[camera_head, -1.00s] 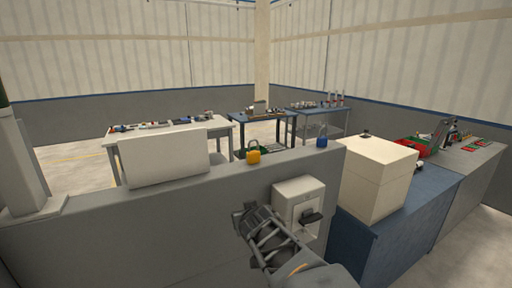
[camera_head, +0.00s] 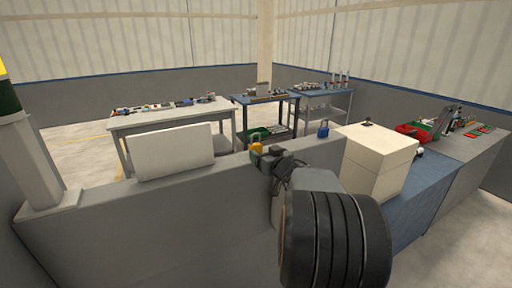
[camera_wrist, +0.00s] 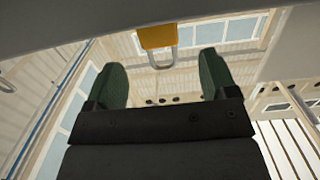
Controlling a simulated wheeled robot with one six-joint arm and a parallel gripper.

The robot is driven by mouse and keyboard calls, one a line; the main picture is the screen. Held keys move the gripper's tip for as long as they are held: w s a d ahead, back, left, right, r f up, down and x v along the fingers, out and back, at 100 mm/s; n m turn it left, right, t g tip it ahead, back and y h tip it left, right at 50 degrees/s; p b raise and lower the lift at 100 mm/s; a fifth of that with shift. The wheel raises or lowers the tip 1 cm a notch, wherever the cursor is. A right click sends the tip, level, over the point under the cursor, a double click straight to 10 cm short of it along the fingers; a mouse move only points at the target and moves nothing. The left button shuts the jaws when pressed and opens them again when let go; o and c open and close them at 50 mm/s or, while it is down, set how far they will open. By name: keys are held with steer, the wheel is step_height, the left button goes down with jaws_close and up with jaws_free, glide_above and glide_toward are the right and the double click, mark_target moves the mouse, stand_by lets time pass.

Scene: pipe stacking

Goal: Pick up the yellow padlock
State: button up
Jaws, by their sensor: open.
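The yellow padlock (camera_head: 256,148) stands on top of the grey low wall (camera_head: 100,212), its lower part partly hidden by my gripper in the head view. In the wrist view, which appears upside down, the yellow padlock (camera_wrist: 157,37) is at the top centre with its grey shackle pointing down the picture. My gripper (camera_wrist: 161,66) is open, with its two green fingers spread to either side of the shackle's line. The padlock body lies beyond the fingertips and is not gripped. In the head view my gripper (camera_head: 268,158) is right beside the padlock.
A blue padlock (camera_head: 323,130) stands further right on the same wall. A white panel (camera_head: 172,152) is on the wall to the left. A large cream box (camera_head: 378,165) sits on a blue bench to the right. Tables with tools stand behind the wall.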

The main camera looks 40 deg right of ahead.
mark_target(257, 147)
steer(key=shift+w+d+f+p, duration=0.15)
steer(key=shift+w+p, duration=0.2)
steer(key=shift+w, duration=0.75)
steer(key=shift+w+d+r+p, duration=0.1)
steer(key=shift+w+d+p, duration=0.15)
steer(key=shift+w, duration=0.9)
steer(key=shift+w+d+f+p, duration=0.1)
steer(key=shift+w+p, duration=0.3)
steer(key=shift+w, duration=0.7)
steer(key=shift+c, duration=0.2)
steer(key=c, duration=1)
